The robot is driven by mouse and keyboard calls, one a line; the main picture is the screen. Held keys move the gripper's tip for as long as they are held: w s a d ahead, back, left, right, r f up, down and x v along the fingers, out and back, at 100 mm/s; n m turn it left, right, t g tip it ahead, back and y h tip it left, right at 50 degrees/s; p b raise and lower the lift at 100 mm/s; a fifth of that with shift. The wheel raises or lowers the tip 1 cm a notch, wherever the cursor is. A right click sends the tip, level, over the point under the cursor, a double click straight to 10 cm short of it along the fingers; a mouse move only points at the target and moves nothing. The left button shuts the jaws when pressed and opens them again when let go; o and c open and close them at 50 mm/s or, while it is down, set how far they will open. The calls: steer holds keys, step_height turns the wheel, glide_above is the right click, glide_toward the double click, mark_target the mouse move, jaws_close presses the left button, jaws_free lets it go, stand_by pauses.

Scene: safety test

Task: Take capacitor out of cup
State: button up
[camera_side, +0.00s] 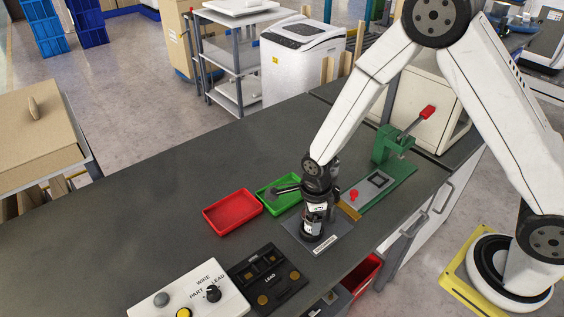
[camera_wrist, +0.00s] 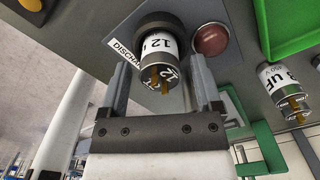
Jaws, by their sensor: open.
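A white capacitor (camera_wrist: 160,62) with a black "12" print and two brass terminals stands in a round black cup (camera_wrist: 163,20) in the wrist view. The cup is on a plate labelled DISCHARGE (camera_side: 323,244). My gripper (camera_side: 314,208) is over this station in the side view and hides much of the capacitor and cup. In the wrist view its two fingers (camera_wrist: 163,84) are apart, one on each side of the capacitor. Gaps show beside the capacitor; I cannot tell whether either finger touches it.
A second capacitor (camera_wrist: 284,92) stands off to the right in the wrist view, near a green tray (camera_side: 277,193). A red dome (camera_wrist: 210,39) sits close beside the cup. A red tray (camera_side: 232,212), a green lever press (camera_side: 391,146) and control boxes (camera_side: 190,292) surround the station.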

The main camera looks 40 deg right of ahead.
jaws_close()
steer(key=shift+r, duration=0.15)
steer(key=shift+r, duration=3.1)
